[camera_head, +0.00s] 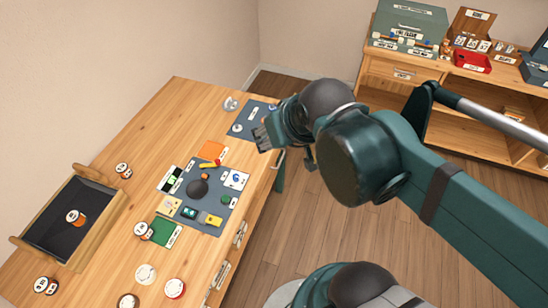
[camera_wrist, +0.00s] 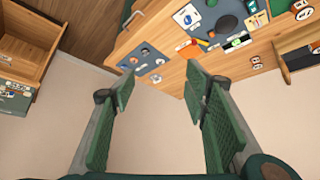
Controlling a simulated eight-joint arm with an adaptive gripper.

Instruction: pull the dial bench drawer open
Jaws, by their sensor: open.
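The wooden dial bench (camera_head: 150,115) runs diagonally through the head view, its front side facing right. Pale handles sit along that front: one near the far end (camera_head: 281,160), one in the middle (camera_head: 240,234) and one nearer (camera_head: 219,277). I cannot tell which drawer each belongs to; no drawer looks pulled out. In the wrist view a pale handle (camera_wrist: 134,18) shows on the bench edge at the top. My gripper (camera_head: 262,138) is above the far end of the bench, apart from the handles. In the wrist view my gripper (camera_wrist: 160,88) is open and empty.
A blue-grey mat (camera_head: 205,215) with small parts lies on the bench top. A dark wooden-ended tray (camera_head: 70,222) stands at the left. Several labelled round pots and an orange card (camera_head: 212,150) lie around. A shelf unit (camera_head: 400,75) with boxes stands at the back right, with open floor between.

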